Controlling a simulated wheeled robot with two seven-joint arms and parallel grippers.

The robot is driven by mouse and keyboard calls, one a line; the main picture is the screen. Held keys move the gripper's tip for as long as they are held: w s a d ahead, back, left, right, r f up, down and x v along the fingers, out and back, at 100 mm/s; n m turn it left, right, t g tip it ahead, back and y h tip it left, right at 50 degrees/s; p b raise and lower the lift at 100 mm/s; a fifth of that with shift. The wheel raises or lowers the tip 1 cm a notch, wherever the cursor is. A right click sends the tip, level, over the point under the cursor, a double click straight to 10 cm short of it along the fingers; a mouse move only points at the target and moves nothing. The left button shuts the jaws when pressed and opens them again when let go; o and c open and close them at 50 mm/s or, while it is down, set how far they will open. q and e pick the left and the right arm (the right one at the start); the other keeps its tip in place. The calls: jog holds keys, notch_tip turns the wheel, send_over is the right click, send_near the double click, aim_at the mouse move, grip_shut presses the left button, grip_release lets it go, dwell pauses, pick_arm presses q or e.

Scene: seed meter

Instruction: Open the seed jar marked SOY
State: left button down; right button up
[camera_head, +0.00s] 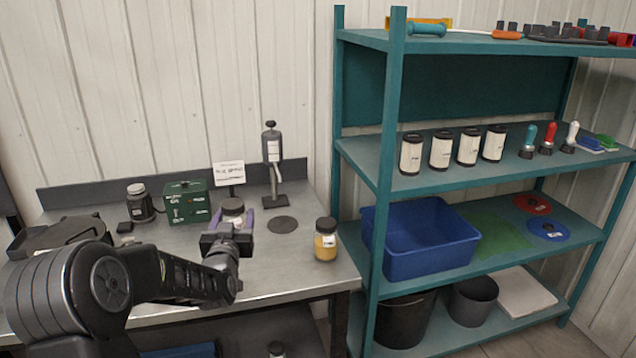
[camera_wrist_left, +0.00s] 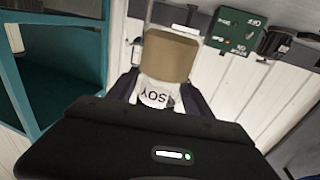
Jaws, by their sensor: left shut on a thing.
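The SOY jar (camera_wrist_left: 157,97) shows in the left wrist view, upside down in that picture, with a white label and tan contents. In the head view the same jar (camera_head: 233,206) stands over the steel bench, with a grey top. My left gripper (camera_head: 232,220) is shut on it, one purple-edged finger on each side. The gripper body hides the jar's lower part in the head view, and I cannot tell whether it touches the bench. In the wrist view the gripper body hides the jar's top end. My right gripper is not in view.
A yellow-filled jar (camera_head: 326,241) with a dark lid stands at the bench's right end. Teal shelving (camera_head: 388,150) rises at right.

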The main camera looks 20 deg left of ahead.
pick_arm(q)
jog(key=shift+r, duration=0.2)
jog(key=shift+r, duration=0.35)
jog(key=s+d+f+m+h, duration=0.1)
jog(key=d+f, duration=0.5)
jog(key=d, duration=0.8)
jog(key=s+d+f+m+t+h, duration=0.1)
jog(key=d+f+m+h, duration=0.3)
jog(key=d, duration=1.1)
notch_tip(320, 180, down, 2)
jog(key=s+h, duration=0.1)
jog(key=h, duration=0.1)
jog(key=shift+f+t+h, duration=0.25)
jog(key=shift+t+h, duration=0.05)
jog(key=shift+s, duration=0.15)
jog(key=s+d+f+m+g+h, duration=0.2)
jog(key=s+d+f+m+h, duration=0.1)
jog(key=d, duration=0.4)
jog(key=s+d+f+m+g+h, duration=0.2)
jog(key=s+d+f+m+h, duration=0.1)
jog(key=s+d+m+h, duration=0.2)
jog(key=s+d+h, duration=0.2)
jog(key=d+h, duration=0.1)
jog(key=shift+s+d+f+h, duration=0.25)
jog(key=shift+f+h, duration=0.05)
jog(key=shift+f, duration=0.1)
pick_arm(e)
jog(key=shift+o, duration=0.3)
